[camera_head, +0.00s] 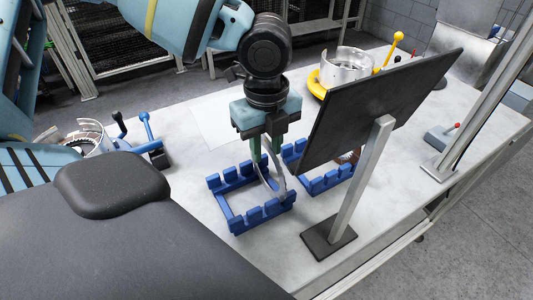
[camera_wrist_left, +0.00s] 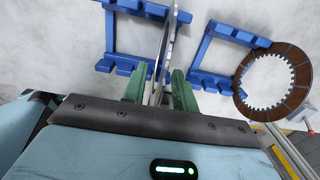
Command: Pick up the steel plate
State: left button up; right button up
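A thin steel plate (camera_wrist_left: 166,45) stands on edge between the fingers of my left gripper (camera_wrist_left: 160,92) in the left wrist view. In the head view the steel plate (camera_head: 277,187) shows edge-on at the blue rack (camera_head: 229,222), below the gripper (camera_head: 266,152). The green fingers point down on either side of the plate, with a narrow gap visible, so the gripper looks open around it. I cannot tell whether one finger touches it. A second thin edge lies close beside the plate; I cannot tell whether it is another plate. My right gripper is not in view.
A second blue rack (camera_head: 327,184) stands right of the first, with a brown toothed ring (camera_wrist_left: 273,82) beside it. A black panel (camera_head: 375,105) on a metal post (camera_head: 362,180) stands close right of the gripper. A yellow fixture (camera_head: 318,85) is behind.

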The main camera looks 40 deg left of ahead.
pick_arm(q)
grip_shut()
dwell(1.3)
